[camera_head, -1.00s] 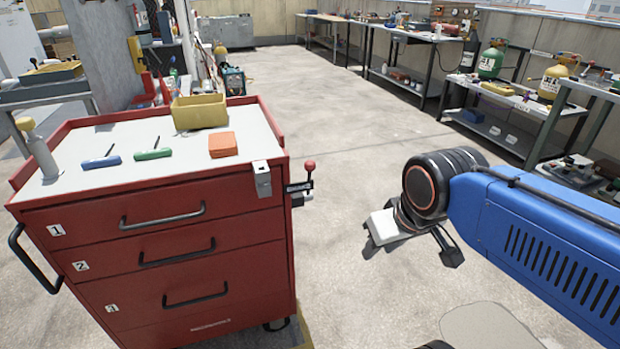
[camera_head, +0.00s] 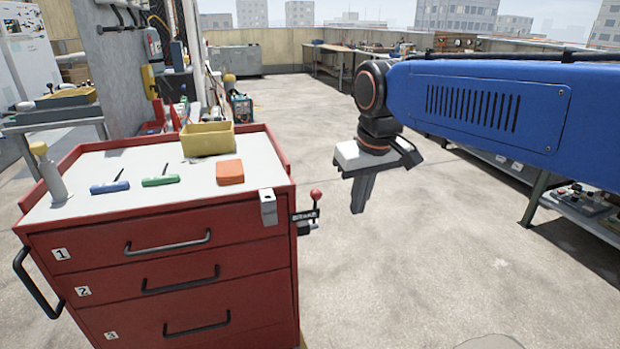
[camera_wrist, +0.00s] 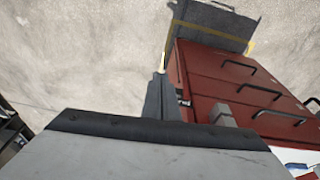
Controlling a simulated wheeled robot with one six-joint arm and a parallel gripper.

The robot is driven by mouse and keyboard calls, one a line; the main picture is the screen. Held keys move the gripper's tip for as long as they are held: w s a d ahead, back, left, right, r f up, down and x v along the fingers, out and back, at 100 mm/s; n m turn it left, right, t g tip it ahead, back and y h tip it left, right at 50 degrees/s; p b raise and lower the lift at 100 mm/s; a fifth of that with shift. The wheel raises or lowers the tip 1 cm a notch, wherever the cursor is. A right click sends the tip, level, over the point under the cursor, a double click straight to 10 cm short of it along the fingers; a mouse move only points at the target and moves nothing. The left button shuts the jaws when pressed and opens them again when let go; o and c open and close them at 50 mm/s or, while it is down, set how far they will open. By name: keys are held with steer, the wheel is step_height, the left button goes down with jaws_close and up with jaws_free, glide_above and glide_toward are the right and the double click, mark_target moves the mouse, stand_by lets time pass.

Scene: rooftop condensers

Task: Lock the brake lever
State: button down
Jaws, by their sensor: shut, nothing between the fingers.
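The brake lever (camera_head: 315,200) is a short dark lever with a red ball knob, on a small black bracket at the right side of the red tool cart (camera_head: 160,250). The knob stands upright above the bracket. My gripper (camera_head: 358,210) is shut and empty, pointing down over open floor to the right of the lever and apart from it. In the wrist view, my shut fingers (camera_wrist: 160,85) point toward the cart (camera_wrist: 215,75) and hide most of the lever.
Workbenches line the right wall; the middle floor is clear.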

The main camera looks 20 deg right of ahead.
steer(key=w+a+r+g, duration=0.1)
steer(key=w+a+r, duration=0.2)
steer(key=w, duration=0.7)
steer(key=w+a+r+n+g, duration=0.1)
steer(key=w+r, duration=0.4)
steer(key=w, duration=0.6)
steer(key=a+g, duration=0.1)
steer(key=a, duration=0.1)
steer(key=shift+w+a+h, duration=0.25)
steer(key=shift+a+h, duration=0.05)
steer(key=s+d+f, duration=0.1)
steer(key=s+f, duration=0.3)
steer(key=f, duration=0.6)
steer(key=shift+s+f, duration=0.15)
steer(key=shift+f, duration=0.2)
steer(key=shift+d, duration=0.1)
